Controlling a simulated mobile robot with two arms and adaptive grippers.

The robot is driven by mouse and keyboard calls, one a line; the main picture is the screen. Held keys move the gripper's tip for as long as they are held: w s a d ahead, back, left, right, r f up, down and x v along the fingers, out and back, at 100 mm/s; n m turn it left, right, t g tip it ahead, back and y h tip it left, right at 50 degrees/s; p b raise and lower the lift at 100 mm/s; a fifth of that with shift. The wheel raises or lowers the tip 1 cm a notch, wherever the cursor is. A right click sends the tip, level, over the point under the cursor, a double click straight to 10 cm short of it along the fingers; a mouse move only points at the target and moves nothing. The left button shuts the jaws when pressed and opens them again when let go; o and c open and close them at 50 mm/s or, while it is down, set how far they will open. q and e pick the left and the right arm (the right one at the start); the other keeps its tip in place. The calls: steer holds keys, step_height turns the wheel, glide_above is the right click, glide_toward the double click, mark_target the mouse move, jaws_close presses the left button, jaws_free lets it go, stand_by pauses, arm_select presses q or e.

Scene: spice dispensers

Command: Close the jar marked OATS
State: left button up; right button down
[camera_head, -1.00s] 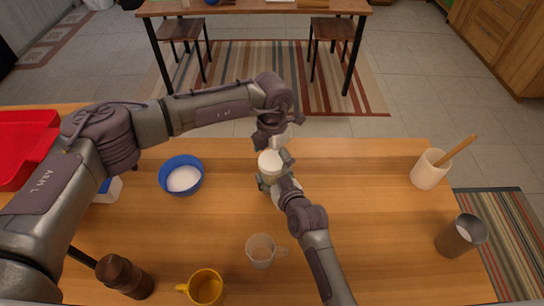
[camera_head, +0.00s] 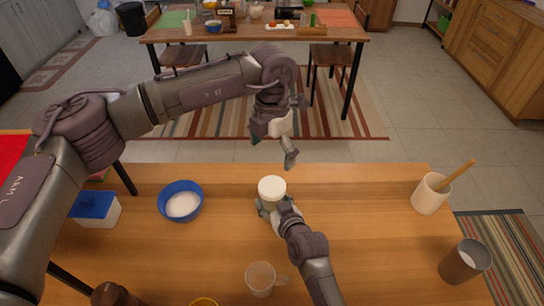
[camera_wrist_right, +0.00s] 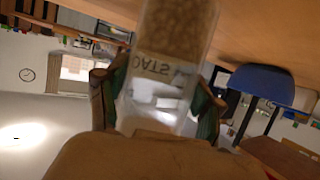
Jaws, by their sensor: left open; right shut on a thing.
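The jar marked OATS (camera_wrist_right: 180,35) is clear, filled with pale brown flakes, and its label shows upside down in the right wrist view. In the head view its round white lid (camera_head: 271,186) sits on top of the jar; whether it is pressed fully down I cannot tell. My right gripper (camera_head: 270,206) is shut around the jar's sides, with a finger on each side in the wrist view. My left gripper (camera_head: 276,145) is open and empty, beyond and above the lid, clear of it.
A blue bowl (camera_head: 181,210) of white contents stands left of the jar, with a blue-lidded box (camera_head: 95,208) farther left. A glass mug (camera_head: 260,280) is near the front. A cream crock (camera_head: 430,196) and a dark metal cup (camera_head: 463,263) stand right.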

steer(key=shift+c, duration=0.4)
jaws_free()
steer(key=v, duration=1.2)
steer(key=shift+f, duration=0.1)
